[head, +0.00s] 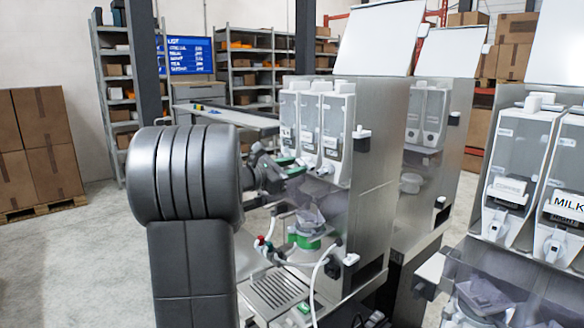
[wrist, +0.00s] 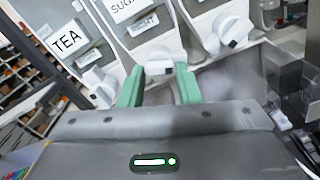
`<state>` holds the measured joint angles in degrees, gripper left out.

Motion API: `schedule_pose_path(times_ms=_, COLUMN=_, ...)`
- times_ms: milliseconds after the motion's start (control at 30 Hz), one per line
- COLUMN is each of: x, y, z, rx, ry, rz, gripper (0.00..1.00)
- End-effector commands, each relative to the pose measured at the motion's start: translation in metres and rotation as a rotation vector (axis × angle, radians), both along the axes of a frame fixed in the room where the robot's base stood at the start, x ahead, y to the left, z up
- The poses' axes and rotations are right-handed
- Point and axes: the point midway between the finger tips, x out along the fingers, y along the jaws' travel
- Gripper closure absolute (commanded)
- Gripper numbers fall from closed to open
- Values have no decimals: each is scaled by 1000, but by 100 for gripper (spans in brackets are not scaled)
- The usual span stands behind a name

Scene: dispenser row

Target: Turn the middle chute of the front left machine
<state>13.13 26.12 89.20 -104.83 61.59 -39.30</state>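The front left machine (head: 368,165) has several white-framed clear canisters side by side. In the wrist view its middle chute (wrist: 137,35) has a label starting "SUG" and a white knob (wrist: 157,57) below. The chute labelled TEA (wrist: 68,42) is to its left, and another chute's white knob (wrist: 228,33) is to its right. My gripper (wrist: 160,72) is open; its two green fingers are apart, with the middle knob between or just beyond their tips. I cannot tell whether they touch it. In the head view my gripper (head: 284,161) is at the canisters' lower front, partly hidden by my arm.
The machine's drip tray (head: 277,290) and hoses are below my gripper. A similar machine (head: 430,120) stands behind, and another with a MILK label (head: 568,202) is at the right. Shelves (head: 250,65) line the back. Open floor (head: 75,250) is at the left.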

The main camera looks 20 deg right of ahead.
Motion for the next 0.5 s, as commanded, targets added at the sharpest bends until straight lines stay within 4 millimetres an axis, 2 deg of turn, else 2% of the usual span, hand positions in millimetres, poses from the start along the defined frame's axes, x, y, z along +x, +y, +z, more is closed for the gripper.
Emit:
schedule_pose_path(times_ms=33, x=0, y=0, z=0, rx=0, ry=0, rz=0, gripper=80)
schedule_pose_path(times_ms=100, x=0, y=0, z=0, rx=0, ry=0, rz=0, gripper=94)
schedule_pose_path(times_ms=133, x=0, y=0, z=0, rx=0, ry=0, rz=0, gripper=96)
schedule_pose_path(times_ms=500, x=0, y=0, z=-5, rx=20, ry=-59, rz=0, gripper=96)
